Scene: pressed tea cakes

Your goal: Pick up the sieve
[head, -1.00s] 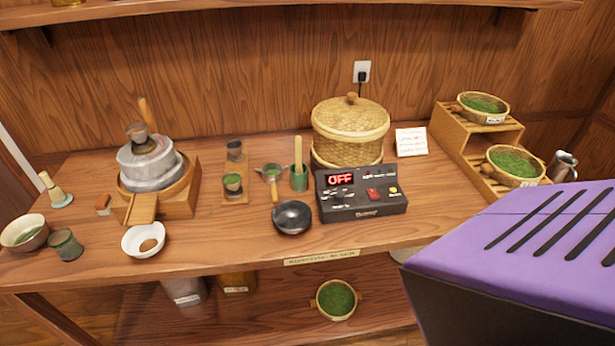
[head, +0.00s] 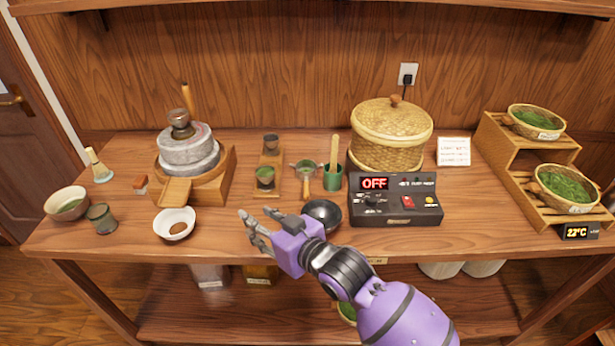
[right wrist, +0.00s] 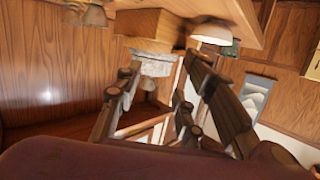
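The sieve (head: 306,168) is a small round green strainer with a short wooden handle. It lies on the table in the head view, between the wooden stand and the green cup. Its handle points toward the table's front edge. My right gripper (head: 257,213) is in front of the table's front part, nearer to me and left of the sieve, apart from it. Its fingers are spread and empty. In the right wrist view the open fingers (right wrist: 162,75) have nothing held between them. My left gripper is not in view.
A black bowl (head: 322,214) sits just in front of the sieve. The green cup (head: 333,179) with a wooden stick is on its right, the wooden stand (head: 266,187) on its left. A black control box (head: 396,206) reads OFF. A white bowl (head: 174,223) is farther left.

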